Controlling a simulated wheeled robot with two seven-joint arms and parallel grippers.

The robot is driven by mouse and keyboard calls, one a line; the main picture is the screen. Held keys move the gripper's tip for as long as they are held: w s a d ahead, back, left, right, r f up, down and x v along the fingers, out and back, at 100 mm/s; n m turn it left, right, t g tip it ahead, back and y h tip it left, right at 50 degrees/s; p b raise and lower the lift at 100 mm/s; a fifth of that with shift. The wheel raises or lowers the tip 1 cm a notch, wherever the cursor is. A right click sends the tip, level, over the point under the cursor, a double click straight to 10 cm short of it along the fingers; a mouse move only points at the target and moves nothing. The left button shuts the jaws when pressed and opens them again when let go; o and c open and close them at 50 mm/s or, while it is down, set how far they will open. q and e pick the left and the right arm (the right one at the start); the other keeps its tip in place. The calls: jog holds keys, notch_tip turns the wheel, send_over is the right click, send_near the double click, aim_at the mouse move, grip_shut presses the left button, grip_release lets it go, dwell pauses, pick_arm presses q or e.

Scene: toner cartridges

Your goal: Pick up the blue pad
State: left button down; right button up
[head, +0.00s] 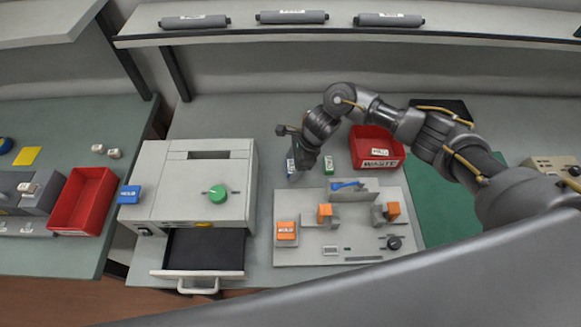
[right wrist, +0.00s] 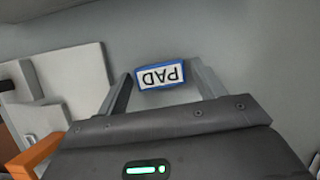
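The blue pad (right wrist: 160,75), a small block with a white label reading PAD, lies on the table in the right wrist view. Whether the fingertips reach down to the table is hard to tell. My left gripper is not in view.
A grey fixture board (head: 300,252) with orange blocks lies in front. A printer (head: 180,214) with an open drawer and another blue block (head: 129,194) are left.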

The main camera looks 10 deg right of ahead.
aim_at(287, 166)
jog(key=c, duration=0.8)
jog(key=shift+o, duration=0.2)
jog(key=shift+r, duration=0.15)
jog(key=shift+r, duration=0.25)
notch_tip(287, 166, up, 2)
jog(key=shift+w+r+b, duration=0.1)
jog(key=shift+r+b, duration=0.15)
jog(key=shift+b, duration=0.1)
jog(key=s+a+r+b, duration=0.2)
jog(key=s+a+r, duration=0.3)
jog(key=s+r, duration=0.4)
jog(key=s, duration=0.4)
jog(key=shift+s+r, duration=0.15)
jog(key=shift+r, duration=0.2)
